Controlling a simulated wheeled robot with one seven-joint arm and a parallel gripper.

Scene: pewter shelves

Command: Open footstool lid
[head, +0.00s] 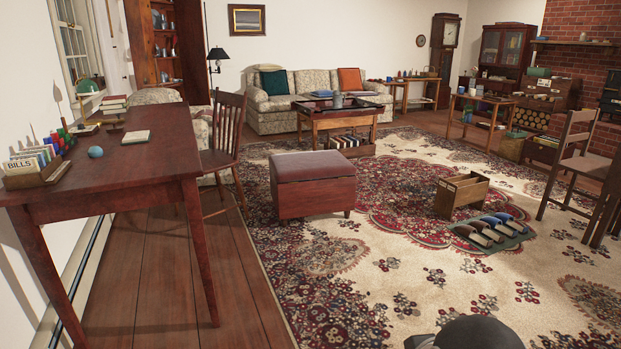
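The footstool (314,193) is a dark red, box-shaped stool on short legs. It stands on the patterned rug near the middle of the head view. Its lid (313,166) is a padded top that lies flat and closed on the box. A dark rounded shape at the bottom edge, right of centre, looks like part of my own body. My gripper is not in view.
A wooden desk (118,164) and a chair (226,135) stand to the left. A coffee table (340,120) is behind the footstool. A wooden crate (462,194) and a mat with brushes (490,232) lie to the right. The rug (400,285) in front is clear.

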